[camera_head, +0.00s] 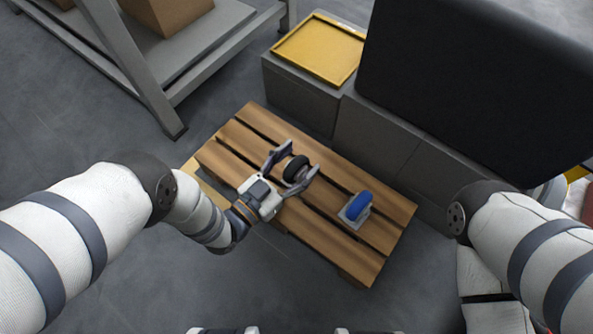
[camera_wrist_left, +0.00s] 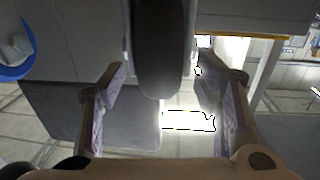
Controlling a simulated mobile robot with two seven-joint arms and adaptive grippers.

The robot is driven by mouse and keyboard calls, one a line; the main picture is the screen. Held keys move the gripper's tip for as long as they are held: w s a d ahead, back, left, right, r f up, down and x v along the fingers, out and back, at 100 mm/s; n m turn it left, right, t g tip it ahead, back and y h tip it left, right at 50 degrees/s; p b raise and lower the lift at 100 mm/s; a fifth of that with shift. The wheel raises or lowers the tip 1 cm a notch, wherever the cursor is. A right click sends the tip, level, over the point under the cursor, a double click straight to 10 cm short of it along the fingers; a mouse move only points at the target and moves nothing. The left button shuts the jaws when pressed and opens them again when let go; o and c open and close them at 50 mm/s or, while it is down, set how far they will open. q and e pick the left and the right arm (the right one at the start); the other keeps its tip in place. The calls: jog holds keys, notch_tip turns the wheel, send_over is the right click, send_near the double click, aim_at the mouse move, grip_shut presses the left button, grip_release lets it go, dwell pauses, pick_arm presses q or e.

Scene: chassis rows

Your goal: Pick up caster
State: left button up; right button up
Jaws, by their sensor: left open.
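A caster with a black wheel (camera_head: 296,168) stands on the wooden pallet (camera_head: 240,137). My left gripper (camera_head: 300,158) is open, with one finger on each side of the black wheel. In the left wrist view the dark wheel (camera_wrist_left: 161,45) hangs between the two spread fingers (camera_wrist_left: 162,75), with gaps on both sides. A second caster with a blue wheel (camera_head: 357,206) on a grey plate stands on the pallet to the right; its blue wheel also shows at the left edge of the left wrist view (camera_wrist_left: 12,57). My right gripper is out of view.
A yellow tray (camera_head: 347,61) lies on a grey box (camera_head: 302,99) behind the pallet. A large black panel (camera_head: 470,80) rises at the right back. A metal rack (camera_head: 160,95) with a cardboard box (camera_head: 168,12) stands at upper left. The grey floor in front is clear.

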pick_arm(q)
grip_shut()
